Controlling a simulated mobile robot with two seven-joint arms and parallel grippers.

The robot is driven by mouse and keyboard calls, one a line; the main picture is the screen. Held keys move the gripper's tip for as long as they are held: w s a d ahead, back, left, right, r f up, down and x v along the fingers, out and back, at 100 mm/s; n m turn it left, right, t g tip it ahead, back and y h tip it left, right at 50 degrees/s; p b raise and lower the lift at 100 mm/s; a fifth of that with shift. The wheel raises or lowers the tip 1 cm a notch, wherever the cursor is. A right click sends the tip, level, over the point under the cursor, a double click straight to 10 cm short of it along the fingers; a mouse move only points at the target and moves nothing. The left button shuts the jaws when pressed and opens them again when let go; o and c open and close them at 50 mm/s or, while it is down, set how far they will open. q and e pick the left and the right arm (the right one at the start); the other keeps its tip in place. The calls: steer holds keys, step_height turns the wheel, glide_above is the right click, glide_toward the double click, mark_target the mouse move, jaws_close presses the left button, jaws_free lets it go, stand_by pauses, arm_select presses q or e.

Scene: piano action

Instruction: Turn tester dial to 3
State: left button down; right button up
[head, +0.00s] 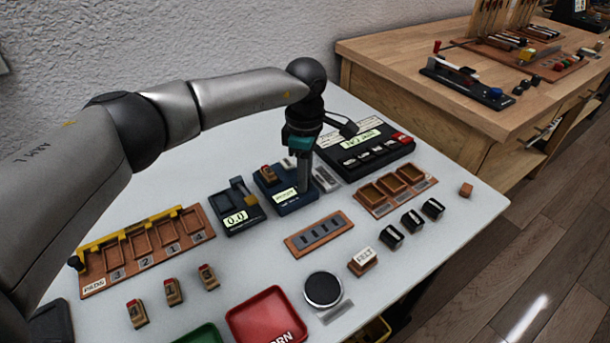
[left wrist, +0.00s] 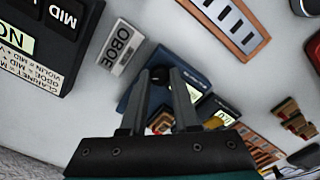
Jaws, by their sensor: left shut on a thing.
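The tester looks to be the small dark-blue box (head: 268,190) in the middle of the table in the head view, with a pale label whose text is too small to read. It also shows in the left wrist view (left wrist: 158,54). My left gripper (head: 304,188) reaches down onto its right part. In the left wrist view the fingers (left wrist: 161,77) are shut on a dark round knob, the dial (left wrist: 160,74), at the box's top. The number the dial points to cannot be read. My right gripper is in neither view.
A dark box with a 0.0 display (head: 237,217) stands close left of the tester. A black labelled console (head: 365,148) stands behind right, near an OBOE plate (left wrist: 122,46). A wooden three-compartment tray (head: 396,189) lies to the right. The white table in front has some free room.

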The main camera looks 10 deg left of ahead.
arm_select(q)
steer(key=shift+m, duration=0.4)
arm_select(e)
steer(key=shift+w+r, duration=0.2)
arm_select(q)
steer(key=c, duration=0.7)
jaws_free()
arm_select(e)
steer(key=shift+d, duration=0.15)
arm_select(q)
steer(key=shift+o, duration=0.2)
steer(key=shift+r, duration=0.5)
step_height(320, 180, up, 14)
steer(key=p, duration=0.4)
steer(key=shift+r, duration=0.15)
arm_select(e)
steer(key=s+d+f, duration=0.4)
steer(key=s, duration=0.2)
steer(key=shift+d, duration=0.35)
